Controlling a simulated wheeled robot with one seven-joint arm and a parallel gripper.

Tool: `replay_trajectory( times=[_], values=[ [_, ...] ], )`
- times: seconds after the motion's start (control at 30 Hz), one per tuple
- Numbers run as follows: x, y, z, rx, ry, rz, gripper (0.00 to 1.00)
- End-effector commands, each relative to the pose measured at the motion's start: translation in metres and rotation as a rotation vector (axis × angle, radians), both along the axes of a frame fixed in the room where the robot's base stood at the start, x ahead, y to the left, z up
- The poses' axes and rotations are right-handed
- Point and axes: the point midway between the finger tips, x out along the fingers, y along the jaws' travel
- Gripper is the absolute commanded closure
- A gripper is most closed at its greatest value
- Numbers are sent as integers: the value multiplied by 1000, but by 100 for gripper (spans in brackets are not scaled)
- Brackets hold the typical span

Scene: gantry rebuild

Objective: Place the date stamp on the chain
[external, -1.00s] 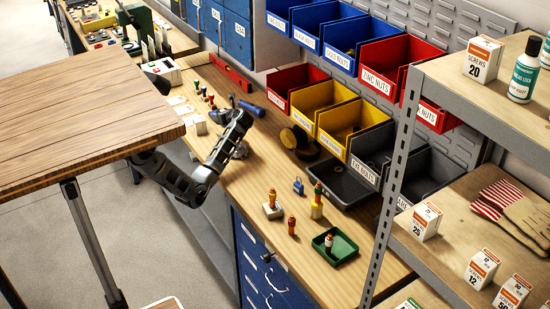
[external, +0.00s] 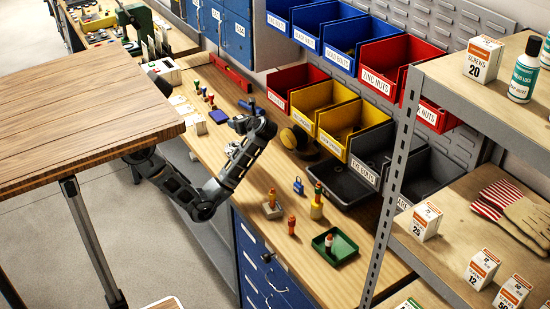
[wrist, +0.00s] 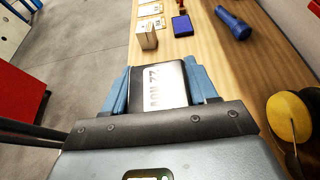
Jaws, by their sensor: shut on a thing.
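My gripper (wrist: 156,88) has its blue fingers closed on the sides of the date stamp (wrist: 158,86), a dark block with a pale label reading "22 NOV" upside down. In the external view my gripper (external: 232,149) is over the wooden bench, left of the round yellow-and-black item. The stamp is too small and too covered by the arm to make out clearly there. The height of the stamp above the bench is hard to judge. I cannot make out the chain in either view.
A small box (wrist: 147,36), a blue pad (wrist: 182,26), and a blue flashlight (wrist: 233,22) lie beyond the gripper. A yellow round item (wrist: 290,115) is to the right. Wooden-handled stamps, a blue padlock (external: 298,185) and a green tray (external: 334,246) occupy the nearer bench.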

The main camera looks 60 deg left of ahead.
Motion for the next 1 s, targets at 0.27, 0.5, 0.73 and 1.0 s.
replay_trajectory(
  times=[0.27, 0.5, 0.73, 1.0],
  values=[
    [-14, -26, 4, -10, -3, 3, 75],
    [-5, 21, -24, -9, -1, 7, 75],
    [5, 63, -50, -9, -3, 5, 75],
    [9, 80, -63, -9, -5, 2, 75]
  ],
)
